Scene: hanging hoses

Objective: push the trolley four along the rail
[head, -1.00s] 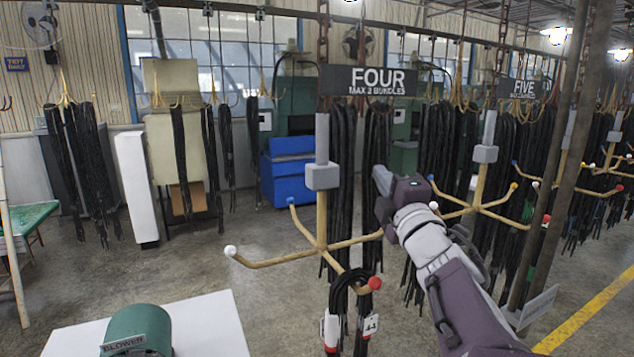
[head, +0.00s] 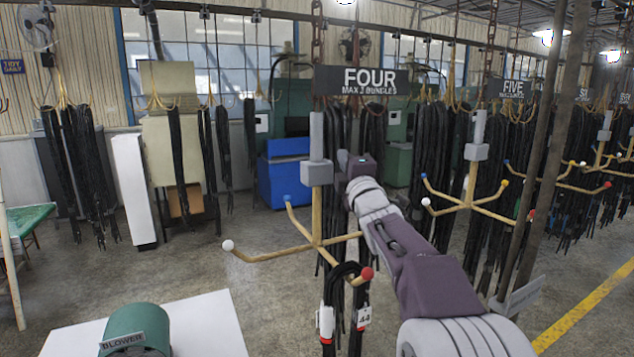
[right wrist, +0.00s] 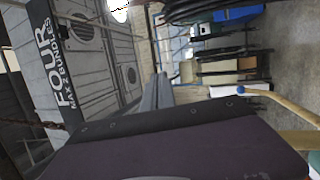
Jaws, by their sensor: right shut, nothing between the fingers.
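Trolley four hangs under the rail on a chain. It has a dark FOUR sign (head: 362,80), a grey post with a grey block (head: 317,172), and tan arms (head: 318,225) with coloured ball tips. A black hose bundle (head: 345,275) with tags hangs on its front arm. My right gripper (head: 343,160) is shut and empty, just right of the grey block; whether it touches is unclear. In the right wrist view the FOUR sign (right wrist: 52,65) appears sideways at the left, beyond my grey fingers (right wrist: 157,92). My left gripper is out of view.
Trolley five, with its sign (head: 514,88) and arms (head: 470,203), hangs to the right, before dark hose bundles. A green blower (head: 137,325) stands on a white table (head: 205,320) at front left. The floor left of trolley four is largely open.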

